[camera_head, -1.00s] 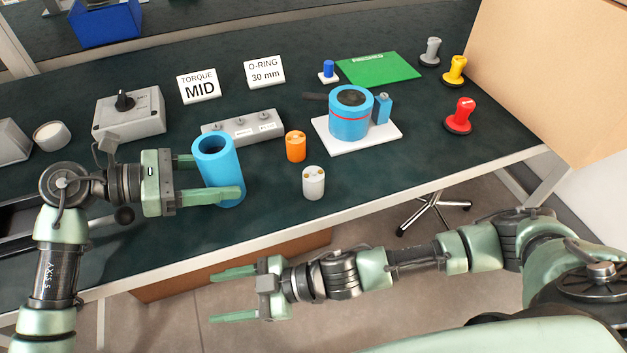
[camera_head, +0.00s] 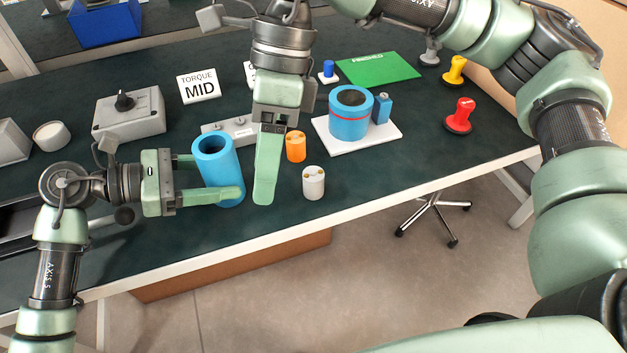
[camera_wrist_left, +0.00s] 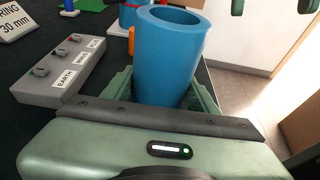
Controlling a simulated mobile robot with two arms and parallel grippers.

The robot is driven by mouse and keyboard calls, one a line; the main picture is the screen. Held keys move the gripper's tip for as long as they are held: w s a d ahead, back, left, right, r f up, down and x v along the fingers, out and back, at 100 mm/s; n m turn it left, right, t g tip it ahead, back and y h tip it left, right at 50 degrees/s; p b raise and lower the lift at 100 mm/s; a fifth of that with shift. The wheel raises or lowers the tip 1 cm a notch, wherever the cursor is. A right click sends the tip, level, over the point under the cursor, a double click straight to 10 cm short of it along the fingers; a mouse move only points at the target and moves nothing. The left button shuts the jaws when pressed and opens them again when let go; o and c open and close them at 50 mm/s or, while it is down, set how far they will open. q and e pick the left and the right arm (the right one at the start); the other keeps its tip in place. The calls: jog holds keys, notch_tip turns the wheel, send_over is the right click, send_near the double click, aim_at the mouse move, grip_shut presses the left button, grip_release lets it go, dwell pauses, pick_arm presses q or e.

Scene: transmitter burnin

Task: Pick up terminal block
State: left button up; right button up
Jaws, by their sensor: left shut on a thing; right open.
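An orange cylinder (camera_head: 296,147) and a white cylinder (camera_head: 313,182) with brass-coloured spots on top stand upright near the table's front edge; either may be the terminal block. My left gripper (camera_head: 216,178) is shut on an upright blue tube (camera_head: 218,172), which also shows in the left wrist view (camera_wrist_left: 170,60). My right gripper (camera_head: 266,196) points down, open and empty, between the tube and the two cylinders. One finger hides the other in the head view. Two green fingertips, likely its own, show at the top right of the left wrist view (camera_wrist_left: 272,6).
A grey block with several knobs (camera_head: 214,131) is partly behind my right gripper. A blue housing (camera_head: 349,125) stands on a white plate (camera_head: 386,137). A green mat (camera_head: 378,69), red plunger (camera_head: 459,117) and yellow plunger (camera_head: 455,71) are farther right. The front table edge is close.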

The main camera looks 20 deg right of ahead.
jog(key=w+d+r+t+h, duration=0.1)
jog(key=w+d+t+h, duration=0.2)
jog(key=w+d, duration=0.35)
send_over(312, 174)
jog(key=f, duration=0.6)
jog(key=shift+s+a, duration=0.25)
jog(key=shift+w+d+f, duration=0.15)
jog(key=shift+f, duration=1.3)
jog(key=shift+w+d+f, duration=0.15)
jog(key=shift+f, duration=1.3)
grip_shut()
